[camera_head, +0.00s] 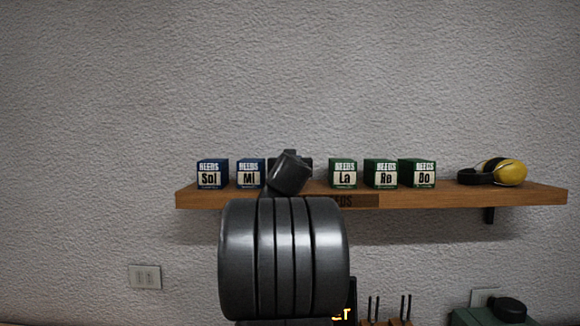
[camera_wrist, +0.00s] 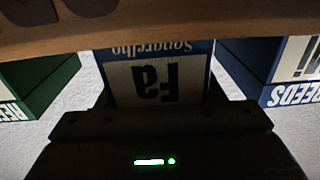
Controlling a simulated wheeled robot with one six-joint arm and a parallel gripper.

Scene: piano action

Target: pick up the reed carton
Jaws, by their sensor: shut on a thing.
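The blue carton marked "Fa" (camera_wrist: 158,78) shows upside down in the middle of the wrist view, with its white label facing me. My gripper (camera_wrist: 158,112) is shut on it, its dark body covering the carton's edge nearest the camera. The wooden shelf edge hides the carton's foot, so I cannot tell whether it still touches the shelf. In the head view my dark wrist (camera_head: 290,172) covers the place between the "Mi" carton (camera_head: 251,173) and the "La" carton (camera_head: 343,173), and the "Fa" carton is hidden there.
The wooden shelf (camera_head: 460,195) also bears a blue "Sol" carton (camera_head: 212,173), green "Re" (camera_head: 381,173) and "Do" (camera_head: 417,173) cartons, and yellow earmuffs (camera_head: 510,171). "Mi" (camera_wrist: 292,75) and "La" (camera_wrist: 30,85) flank the held carton, with gaps. The wall above is clear.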

